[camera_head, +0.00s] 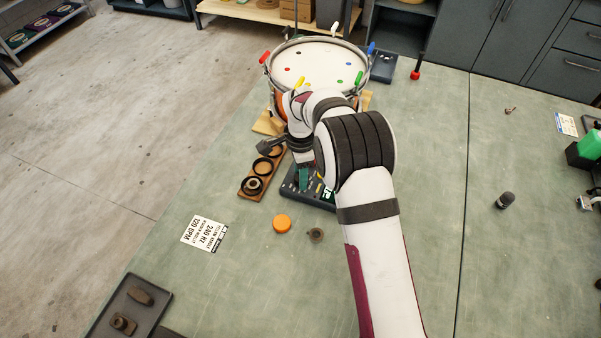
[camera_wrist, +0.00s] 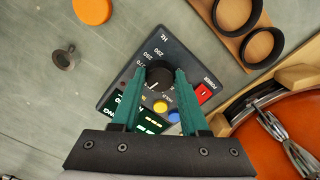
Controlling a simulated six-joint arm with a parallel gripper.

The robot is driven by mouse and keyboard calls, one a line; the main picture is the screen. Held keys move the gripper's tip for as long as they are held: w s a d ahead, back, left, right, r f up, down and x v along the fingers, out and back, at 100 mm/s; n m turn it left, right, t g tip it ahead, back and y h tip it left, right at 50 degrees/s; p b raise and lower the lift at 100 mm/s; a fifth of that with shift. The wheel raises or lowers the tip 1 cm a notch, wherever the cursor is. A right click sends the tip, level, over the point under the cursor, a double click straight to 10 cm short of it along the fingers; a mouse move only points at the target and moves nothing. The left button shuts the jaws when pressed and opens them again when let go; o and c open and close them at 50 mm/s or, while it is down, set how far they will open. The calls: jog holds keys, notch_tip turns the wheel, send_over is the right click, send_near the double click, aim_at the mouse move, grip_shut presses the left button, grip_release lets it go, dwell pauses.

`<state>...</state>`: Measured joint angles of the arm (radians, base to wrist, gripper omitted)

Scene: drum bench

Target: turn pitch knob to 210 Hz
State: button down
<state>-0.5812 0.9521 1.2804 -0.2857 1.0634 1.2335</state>
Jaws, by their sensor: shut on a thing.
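The dark tuner box (camera_wrist: 122,92) lies on the green bench, with printed numbers and "Hz" along one side. Its black round pitch knob (camera_wrist: 158,76) shows in the wrist view, between the teal fingers of my gripper (camera_wrist: 160,74). The fingers are shut on the knob, one at each side. The knob's pointer setting is too small to read. In the head view the box (camera_head: 321,201) sits below the drum, partly under my arm, and a teal finger of my gripper (camera_head: 304,178) shows above it. The knob is hidden there.
A drum (camera_head: 318,62) with coloured handles stands behind the box. A wooden rack with black rings (camera_head: 252,186) is at its left. A red button (camera_wrist: 203,92) and coloured buttons are beside the knob.

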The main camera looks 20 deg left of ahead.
jog(key=n, duration=1)
jog(key=shift+n, duration=0.4)
jog(key=n, duration=1.1)
dwell(0.3)
jog(key=shift+c, duration=2.1)
grip_release()
